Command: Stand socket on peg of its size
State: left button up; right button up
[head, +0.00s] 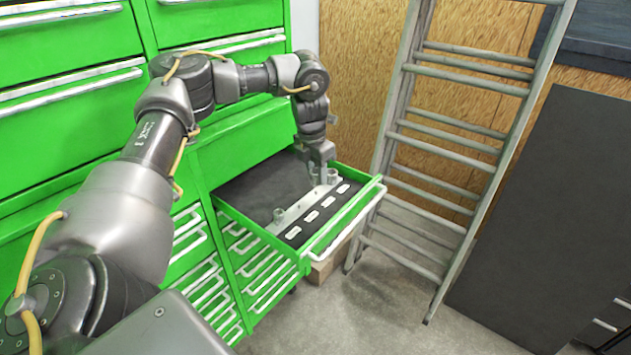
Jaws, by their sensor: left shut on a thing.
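A pale peg rail (292,213) lies along the dark floor of the open green drawer. A small grey metal socket (279,215) stands at its near left end. My left gripper (322,171) points down over the far right end of the rail and is shut on a grey socket (332,176). Another small upright grey piece shows close to the fingers; they partly hide it. I cannot tell whether the held socket touches a peg. The bare pegs are too small to make out. My right gripper is not in view.
Several white labels (311,216) lie in a row beside the rail, near the drawer's front wall (345,217). Green cabinet drawers (70,110) rise on the left. A grey ladder (455,130) leans at the right. The drawer's dark back area (255,185) is bare.

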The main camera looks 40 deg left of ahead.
aim_at(317, 193)
pick_arm(q)
jog(key=shift+w+a+f, duration=0.35)
jog(key=shift+w+f, duration=0.1)
jog(key=shift+f, duration=0.2)
jog(key=shift+w+a+f, duration=0.35)
jog(key=shift+w+f, duration=0.05)
jog(key=shift+f, duration=0.2)
notch_tip(317, 193, down, 3)
jog(key=shift+a+r+p, duration=0.1)
jog(key=shift+p, duration=0.85)
jog(key=shift+f, duration=0.3)
jog(key=shift+f, duration=0.15)
jog(key=o, duration=1.1)
jog(key=r, duration=0.4)
jog(key=s+r+b, duration=0.1)
jog(key=r, duration=0.7)
jog(key=shift+s+a+r+b, duration=0.1)
jog(key=shift+s+r+b, duration=0.05)
jog(key=shift+b, duration=0.2)
